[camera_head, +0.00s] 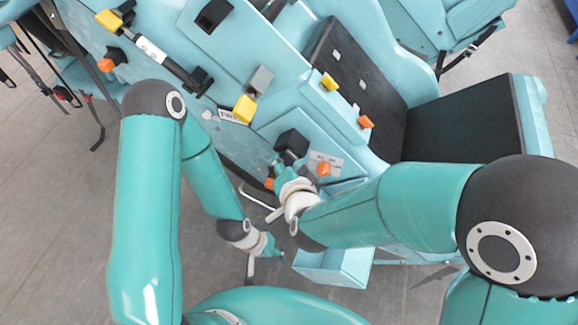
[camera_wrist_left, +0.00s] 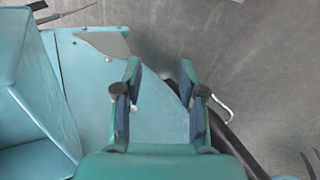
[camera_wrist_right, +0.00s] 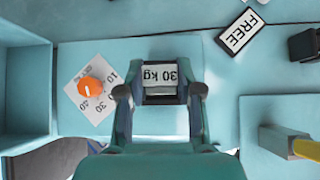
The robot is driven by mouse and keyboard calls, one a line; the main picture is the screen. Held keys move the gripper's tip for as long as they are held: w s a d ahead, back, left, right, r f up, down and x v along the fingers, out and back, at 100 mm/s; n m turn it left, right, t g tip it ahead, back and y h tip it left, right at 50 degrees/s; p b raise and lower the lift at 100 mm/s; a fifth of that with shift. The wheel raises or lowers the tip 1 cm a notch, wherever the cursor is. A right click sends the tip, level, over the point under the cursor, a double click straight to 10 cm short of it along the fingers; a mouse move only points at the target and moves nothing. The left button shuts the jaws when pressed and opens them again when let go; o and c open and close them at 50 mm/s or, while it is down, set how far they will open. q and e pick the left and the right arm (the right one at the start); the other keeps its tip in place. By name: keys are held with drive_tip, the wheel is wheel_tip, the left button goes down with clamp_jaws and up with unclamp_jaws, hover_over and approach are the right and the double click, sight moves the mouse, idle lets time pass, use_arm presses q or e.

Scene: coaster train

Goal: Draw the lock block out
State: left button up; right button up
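A block labelled "30 kg" (camera_wrist_right: 160,76) sits between the fingers of my right gripper (camera_wrist_right: 162,90) in the right wrist view. Its lower part is dark. The fingers stand apart along its two sides, and I cannot tell whether they touch it. In the head view my right gripper (camera_head: 286,165) is just below a black block (camera_head: 291,141) on the teal panel; the arm hides part of the area. I cannot tell for sure which block is the lock block. My left gripper (camera_wrist_left: 160,85) is open and empty, low in the head view (camera_head: 266,254).
An orange dial (camera_wrist_right: 90,87) lies left of the labelled block. A "FREE" plate (camera_wrist_right: 240,31) and a yellow handle (camera_wrist_right: 305,150) are to the right. A teal open bin (camera_head: 332,268) is below my right arm. Grey floor (camera_head: 60,220) is clear at left.

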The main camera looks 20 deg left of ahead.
clamp_jaws()
drive_tip(key=shift+s, duration=0.1)
drive_tip(key=shift+s+f, duration=0.1)
